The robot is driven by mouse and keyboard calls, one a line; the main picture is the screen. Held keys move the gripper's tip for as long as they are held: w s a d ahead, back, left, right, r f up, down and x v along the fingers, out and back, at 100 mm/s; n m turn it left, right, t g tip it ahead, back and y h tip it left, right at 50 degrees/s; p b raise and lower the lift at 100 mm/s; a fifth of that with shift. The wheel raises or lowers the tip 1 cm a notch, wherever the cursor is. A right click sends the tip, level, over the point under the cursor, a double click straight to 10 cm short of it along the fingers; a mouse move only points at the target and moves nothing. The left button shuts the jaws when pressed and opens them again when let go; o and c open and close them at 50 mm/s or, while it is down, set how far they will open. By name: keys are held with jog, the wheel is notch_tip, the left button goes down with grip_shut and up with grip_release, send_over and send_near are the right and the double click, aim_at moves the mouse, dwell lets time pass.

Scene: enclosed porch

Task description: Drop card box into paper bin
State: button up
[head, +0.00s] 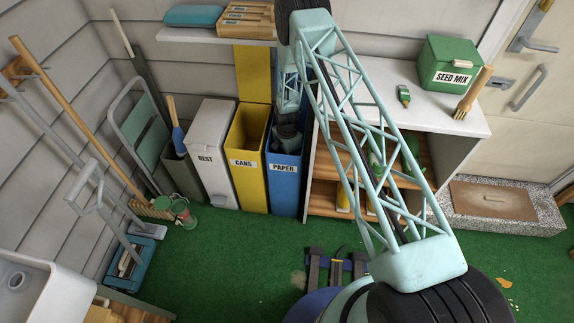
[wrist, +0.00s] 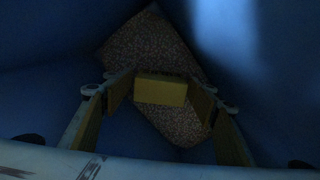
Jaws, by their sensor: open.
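The blue paper bin (head: 285,185), labelled PAPER, stands upright with its top open, right of the yellow cans bin. My gripper (head: 287,140) reaches down into its mouth. In the wrist view, blue walls surround my gripper (wrist: 161,98), whose fingers are spread apart. A small plain yellowish box (wrist: 161,91), apparently the card box, shows between the fingers, with a gap on each side. A brown speckled surface (wrist: 150,45) lies behind it at a slant. I cannot tell whether the box rests on that surface. The box is hidden in the head view.
The yellow cans bin (head: 250,160) and white rest bin (head: 212,150) stand to the left. A white-topped bench (head: 375,105) is close on the right, and a shelf (head: 205,36) hangs above the bins. Green floor (head: 225,250) in front is mostly clear.

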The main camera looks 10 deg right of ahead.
jog(key=shift+r+p, duration=0.45)
jog(key=shift+r, duration=2.2)
